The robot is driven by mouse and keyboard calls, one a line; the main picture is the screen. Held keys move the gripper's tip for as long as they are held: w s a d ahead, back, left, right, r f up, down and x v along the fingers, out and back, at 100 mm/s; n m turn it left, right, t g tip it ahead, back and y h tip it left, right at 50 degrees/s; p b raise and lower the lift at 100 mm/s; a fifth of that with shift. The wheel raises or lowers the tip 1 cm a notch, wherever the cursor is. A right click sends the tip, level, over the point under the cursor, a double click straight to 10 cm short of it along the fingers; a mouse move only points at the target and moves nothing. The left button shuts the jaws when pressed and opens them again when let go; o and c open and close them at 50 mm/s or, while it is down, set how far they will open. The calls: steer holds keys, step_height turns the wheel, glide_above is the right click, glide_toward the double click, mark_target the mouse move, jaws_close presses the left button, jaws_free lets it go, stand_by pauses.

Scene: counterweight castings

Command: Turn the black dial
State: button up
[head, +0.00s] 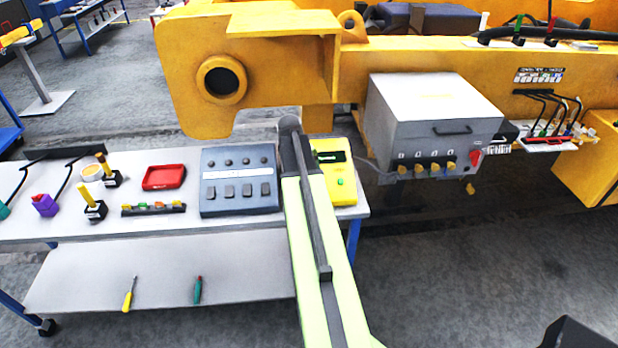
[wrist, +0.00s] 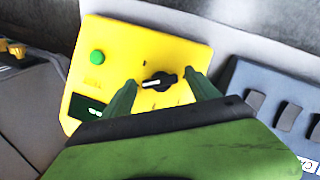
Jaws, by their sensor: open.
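The black dial (wrist: 159,82) sits on the face of a yellow box (wrist: 185,50) in the wrist view. A white pointer mark shows on it, lying nearly level and toward the left. My gripper (wrist: 163,84) is open, with one green finger on either side of the dial. I cannot tell whether the fingers touch it. The yellow box also has a green button (wrist: 97,57) and a dark display, partly covered by my gripper. In the head view the yellow box (head: 343,189) stands at the cart's right end, and my arm hides its left part and the dial.
A grey-blue panel (head: 240,205) with several buttons lies left of the yellow box on the cart top (head: 150,222). A white box with yellow knobs (head: 432,115) is fixed to the yellow casting (head: 225,45) at right. Black joysticks and a red tray (head: 164,177) lie farther left.

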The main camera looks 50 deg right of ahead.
steer(key=p+v, duration=1.7)
steer(key=shift+r, duration=0.25)
